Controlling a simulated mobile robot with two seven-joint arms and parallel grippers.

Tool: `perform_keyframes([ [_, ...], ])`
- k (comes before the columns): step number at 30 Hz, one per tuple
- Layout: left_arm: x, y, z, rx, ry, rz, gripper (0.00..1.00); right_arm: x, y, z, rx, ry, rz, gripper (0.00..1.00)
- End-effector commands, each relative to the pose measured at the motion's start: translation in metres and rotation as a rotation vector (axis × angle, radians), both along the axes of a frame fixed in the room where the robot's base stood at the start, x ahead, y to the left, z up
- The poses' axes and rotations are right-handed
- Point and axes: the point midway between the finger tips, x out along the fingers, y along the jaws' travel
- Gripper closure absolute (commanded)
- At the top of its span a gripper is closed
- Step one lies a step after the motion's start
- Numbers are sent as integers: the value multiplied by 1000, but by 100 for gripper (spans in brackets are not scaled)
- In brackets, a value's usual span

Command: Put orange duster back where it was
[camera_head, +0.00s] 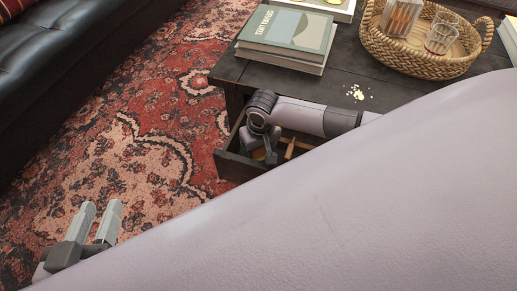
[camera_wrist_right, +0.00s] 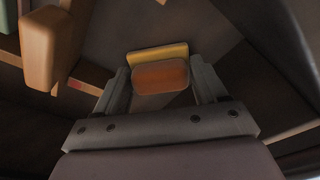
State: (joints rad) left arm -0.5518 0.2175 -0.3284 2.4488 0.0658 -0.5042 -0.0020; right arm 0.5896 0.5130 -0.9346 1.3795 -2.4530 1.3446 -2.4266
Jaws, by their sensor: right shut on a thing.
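The orange duster (camera_wrist_right: 160,76), an orange block with a yellow layer behind it, sits between the two fingers of my right gripper (camera_wrist_right: 160,84), which is shut on it. In the head view my right gripper (camera_head: 266,157) reaches down into the open drawer (camera_head: 238,166) of the dark table. The duster is mostly hidden there by the gripper. I cannot tell whether it touches the drawer floor. My left gripper (camera_head: 101,210) is low at the left over the rug, its fingers apart and empty.
The table (camera_head: 310,85) holds books (camera_head: 287,35), a woven basket (camera_head: 420,60) with glasses, and pale crumbs (camera_head: 356,92). A brown item (camera_head: 290,149) lies in the drawer. Wooden-looking items (camera_wrist_right: 45,45) are close at left in the wrist view. A black sofa (camera_head: 60,50) stands left.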

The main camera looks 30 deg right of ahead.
Motion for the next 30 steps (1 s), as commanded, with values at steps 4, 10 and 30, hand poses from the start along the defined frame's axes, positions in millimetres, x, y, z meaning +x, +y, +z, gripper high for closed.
perform_keyframes([
  [4,0,0,1,-1,0,0,62,1,0,2,0,-2,0,53],
  [10,0,1,1,7,-11,1,62,1,0,-2,0,-2,-1,22],
  [30,5,-10,4,-63,83,-15,62,-3,-1,47,-1,-5,1,3],
])
